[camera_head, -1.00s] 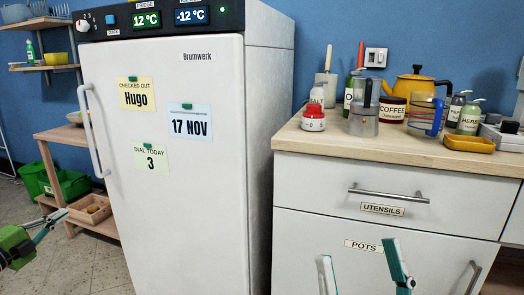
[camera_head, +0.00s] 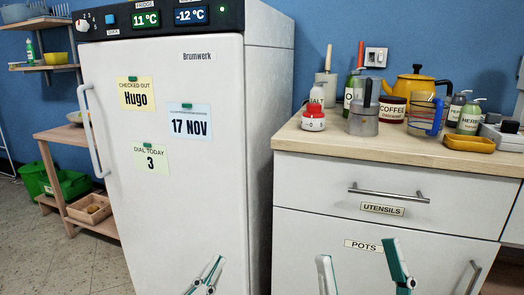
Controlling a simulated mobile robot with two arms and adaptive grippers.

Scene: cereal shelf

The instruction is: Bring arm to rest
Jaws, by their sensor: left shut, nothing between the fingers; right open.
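My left gripper (camera_head: 217,263) shows at the bottom of the view in front of the lower part of the white fridge door (camera_head: 200,200). Its fingers are shut with nothing held, pointing up and slightly right. The rest of both arms is mostly out of view below.
The counter (camera_head: 410,153) at right holds a red timer (camera_head: 313,119), a moka pot (camera_head: 363,120), a yellow kettle (camera_head: 416,83), a measuring jug (camera_head: 427,113) and bottles. A wooden shelf (camera_head: 75,135) with green bins (camera_head: 70,183) stands left. Floor (camera_head: 60,250) at left is clear.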

